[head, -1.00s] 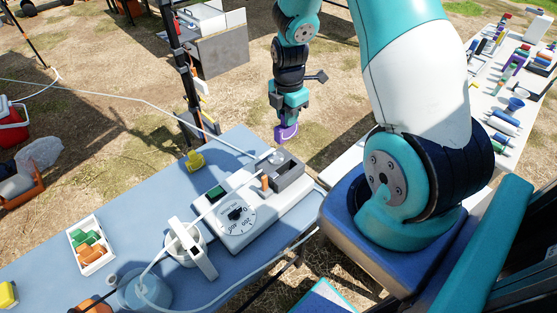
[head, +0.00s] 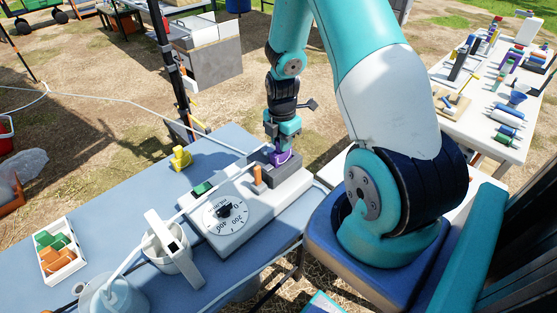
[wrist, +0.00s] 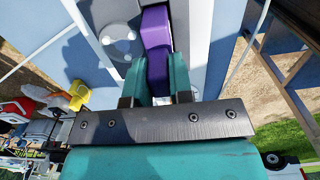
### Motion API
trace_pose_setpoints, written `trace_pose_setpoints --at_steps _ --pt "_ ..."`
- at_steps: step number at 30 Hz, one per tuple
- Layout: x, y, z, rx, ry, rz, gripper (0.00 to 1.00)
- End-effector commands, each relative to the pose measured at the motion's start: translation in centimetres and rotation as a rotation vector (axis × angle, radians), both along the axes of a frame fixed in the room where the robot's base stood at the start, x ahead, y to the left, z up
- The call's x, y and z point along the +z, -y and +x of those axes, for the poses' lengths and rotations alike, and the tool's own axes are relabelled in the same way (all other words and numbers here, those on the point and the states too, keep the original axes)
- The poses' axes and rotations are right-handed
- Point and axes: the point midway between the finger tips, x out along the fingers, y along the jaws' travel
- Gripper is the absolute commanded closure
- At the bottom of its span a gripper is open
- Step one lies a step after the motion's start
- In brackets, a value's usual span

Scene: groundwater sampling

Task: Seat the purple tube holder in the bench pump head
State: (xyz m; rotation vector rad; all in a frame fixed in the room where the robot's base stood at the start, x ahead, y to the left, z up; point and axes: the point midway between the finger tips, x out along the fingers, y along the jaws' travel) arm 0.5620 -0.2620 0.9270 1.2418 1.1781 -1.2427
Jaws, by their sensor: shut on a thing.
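The purple tube holder (head: 280,158) is between the fingers of my gripper (head: 279,147), which is shut on it. The holder is down at the grey pump head (head: 287,172) on the far end of the bench pump (head: 232,215). In the wrist view the purple holder (wrist: 156,42) runs up from between the teal fingers (wrist: 156,82), in line with the grey head. Its lower part is hidden, so I cannot tell whether it is fully seated. A round roller part (wrist: 119,42) shows beside it.
An orange lever (head: 257,176) stands upright near the pump head. A white clamp-like piece (head: 168,240), a yellow item (head: 181,158) and a white tray of orange and green holders (head: 63,252) are on the blue bench. Pale tubing crosses the pump.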

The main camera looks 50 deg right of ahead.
Motion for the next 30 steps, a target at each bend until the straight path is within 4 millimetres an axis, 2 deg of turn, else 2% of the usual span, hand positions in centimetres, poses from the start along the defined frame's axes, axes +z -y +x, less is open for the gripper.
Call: trace_pose_setpoints --at_steps 1,6,14,15,18,26,30 --pt "-1.1 -0.2 -0.2 0.001 -0.005 0.008 1.0" --pt "-3.9 0.1 -0.4 -0.006 -0.005 0.011 1.0" --pt "-3.9 0.2 -0.5 -0.007 -0.005 0.014 1.0" --pt "-3.9 0.2 -0.5 -0.007 -0.005 0.014 0.72" --pt "-3.9 0.3 -0.5 -0.008 -0.005 0.012 0.54" --pt "-3.8 0.5 -0.5 -0.011 -0.004 0.008 0.54" --pt "-2.7 0.5 -0.3 -0.01 0.0 0.006 0.54"
